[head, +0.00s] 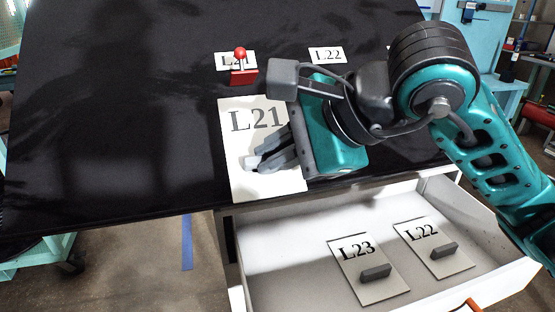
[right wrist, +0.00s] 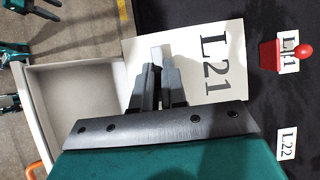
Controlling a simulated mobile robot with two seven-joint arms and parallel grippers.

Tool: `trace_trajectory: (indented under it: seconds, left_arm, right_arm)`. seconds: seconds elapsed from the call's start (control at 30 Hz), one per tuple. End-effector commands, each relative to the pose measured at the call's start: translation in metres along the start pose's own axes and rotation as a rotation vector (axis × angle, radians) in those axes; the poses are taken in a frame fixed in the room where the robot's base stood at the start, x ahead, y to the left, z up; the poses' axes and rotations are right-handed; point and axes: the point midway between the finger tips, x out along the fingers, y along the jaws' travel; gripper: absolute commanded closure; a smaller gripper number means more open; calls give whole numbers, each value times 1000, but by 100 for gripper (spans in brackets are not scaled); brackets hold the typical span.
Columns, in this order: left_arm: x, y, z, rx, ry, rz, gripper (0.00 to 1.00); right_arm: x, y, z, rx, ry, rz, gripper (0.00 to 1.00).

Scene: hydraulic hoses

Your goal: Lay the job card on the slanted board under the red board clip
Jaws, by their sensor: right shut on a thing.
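The job card (head: 238,182), white and marked L21, lies on or just above the dark slanted board (head: 120,120); any small gap cannot be told. It also shows in the right wrist view (right wrist: 222,60). The red board clip (head: 243,77) with its red ball knob is just above the card's top edge, apart from it; it also shows in the right wrist view (right wrist: 270,54). My right gripper (head: 258,162) is shut on the card near its lower part, its fingers hiding the grip.
A label L21 (head: 222,62) is behind the clip and a label L22 (head: 326,55) is to its right. Below the board, an open white drawer (head: 285,255) holds cards L23 (head: 355,250) and L22 (head: 420,232) with dark grips. The board's left side is clear.

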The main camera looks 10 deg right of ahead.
Motion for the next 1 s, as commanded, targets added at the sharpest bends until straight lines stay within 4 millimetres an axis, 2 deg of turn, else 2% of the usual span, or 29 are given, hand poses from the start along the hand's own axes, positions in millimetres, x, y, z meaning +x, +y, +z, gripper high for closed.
trace_trajectory:
  seconds: [0.67,1.0]
  left_arm:
    - [18,16,3,-11,16,40,57]
    - [26,16,6,-6,22,45,57]
  right_arm:
    - [46,-19,-26,-1,-1,0,100]
    - [64,-19,-36,-1,-2,0,100]
